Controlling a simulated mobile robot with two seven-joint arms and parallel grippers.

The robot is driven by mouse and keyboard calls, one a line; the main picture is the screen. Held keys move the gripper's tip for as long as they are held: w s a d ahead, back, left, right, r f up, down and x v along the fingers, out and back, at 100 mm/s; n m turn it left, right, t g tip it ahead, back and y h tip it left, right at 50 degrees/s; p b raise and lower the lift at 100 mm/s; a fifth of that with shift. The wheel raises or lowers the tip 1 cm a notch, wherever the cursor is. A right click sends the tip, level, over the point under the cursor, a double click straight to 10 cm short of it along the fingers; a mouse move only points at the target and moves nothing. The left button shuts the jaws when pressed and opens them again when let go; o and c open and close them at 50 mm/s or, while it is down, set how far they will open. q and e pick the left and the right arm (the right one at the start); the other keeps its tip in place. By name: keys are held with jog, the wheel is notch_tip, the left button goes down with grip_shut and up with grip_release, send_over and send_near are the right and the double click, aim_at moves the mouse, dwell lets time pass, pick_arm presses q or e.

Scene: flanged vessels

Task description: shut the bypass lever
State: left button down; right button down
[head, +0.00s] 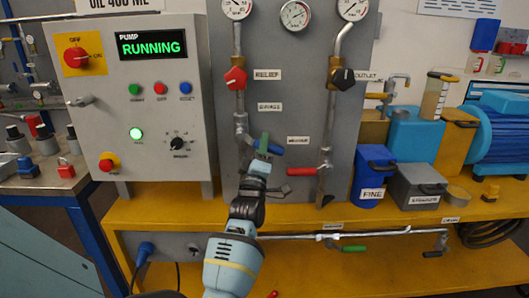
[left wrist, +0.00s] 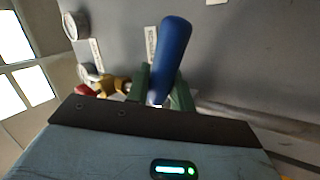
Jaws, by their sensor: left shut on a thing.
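The bypass lever is a blue handle (head: 276,149) on the left vertical pipe of the grey panel, below a small label. In the head view it points right and slightly down, partly hidden by my left gripper (head: 264,144). In the left wrist view the blue lever (left wrist: 173,48) stands between the green fingers of my left gripper (left wrist: 160,88), with its rounded end reaching past them. The left gripper is shut on the lever. The lever's pivot is hard to make out. My right gripper is not in view.
A red lever (head: 302,172) sits on the right pipe close by. A red knob (head: 235,79) and a black knob (head: 343,78) are above. The control box (head: 127,60) reads RUNNING at left. A blue bin (head: 372,180) and grey box (head: 418,184) stand on the yellow bench (head: 330,212).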

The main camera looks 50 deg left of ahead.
pick_arm(q)
jog(key=shift+w+d+r+n+g+y+p, duration=0.1)
jog(key=shift+r+n+g+y, duration=0.45)
jog(key=shift+n, duration=0.7)
jog(key=shift+r+n+g+y+p, duration=0.15)
jog(key=shift+r+n+g+y, duration=0.15)
jog(key=shift+n+g+y, duration=0.6)
jog(key=shift+w+d+r+n+g+y+p, duration=0.1)
jog(key=shift+r+n+g+y, duration=0.25)
jog(key=shift+n+y, duration=0.9)
jog(key=shift+r+n+h, duration=0.1)
jog(key=shift+n+h, duration=0.2)
jog(key=shift+n, duration=0.3)
jog(key=c, duration=1.3)
grip_release()
jog(key=shift+o, duration=0.2)
jog(key=v, duration=0.8)
jog(key=shift+a, duration=0.1)
